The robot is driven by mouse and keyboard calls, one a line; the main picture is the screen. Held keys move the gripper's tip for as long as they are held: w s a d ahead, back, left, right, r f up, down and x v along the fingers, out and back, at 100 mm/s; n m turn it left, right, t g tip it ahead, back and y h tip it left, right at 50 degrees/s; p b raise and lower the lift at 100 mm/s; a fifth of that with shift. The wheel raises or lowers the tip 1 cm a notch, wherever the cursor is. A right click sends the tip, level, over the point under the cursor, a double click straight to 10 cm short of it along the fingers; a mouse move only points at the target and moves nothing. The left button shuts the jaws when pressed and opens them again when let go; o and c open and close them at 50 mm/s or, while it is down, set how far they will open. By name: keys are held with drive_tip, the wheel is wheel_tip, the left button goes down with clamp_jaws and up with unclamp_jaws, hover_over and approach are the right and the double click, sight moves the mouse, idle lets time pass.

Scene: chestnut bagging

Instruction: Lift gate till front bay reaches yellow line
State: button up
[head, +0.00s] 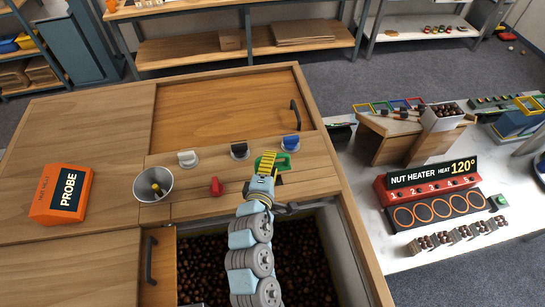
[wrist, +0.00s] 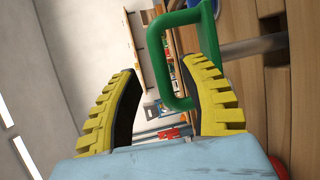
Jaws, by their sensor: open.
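A green loop handle (head: 283,161) stands on the wooden counter strip behind the open chestnut bay; I take it as the gate's handle. My gripper (head: 266,163) is at this handle, with yellow ridged fingers apart. In the wrist view, the green handle's (wrist: 156,60) outer bar shows between the fingers (wrist: 165,105), and the right finger overlaps the loop. I cannot tell whether they touch. A metal rod (wrist: 255,47) runs from the handle to the wood. Dark chestnuts (head: 203,265) fill the bay in front, partly hidden by my arm. I cannot make out the yellow line.
White (head: 188,158), black (head: 239,150) and blue (head: 290,143) handles stand along the strip near the green one. A small red knob (head: 217,186), a metal bowl (head: 140,188) and an orange probe box (head: 60,193) are left. The nut heater (head: 432,188) is right.

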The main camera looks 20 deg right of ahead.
drive_tip(key=v, duration=0.9)
drive_tip(key=shift+s, duration=0.15)
idle(7.0)
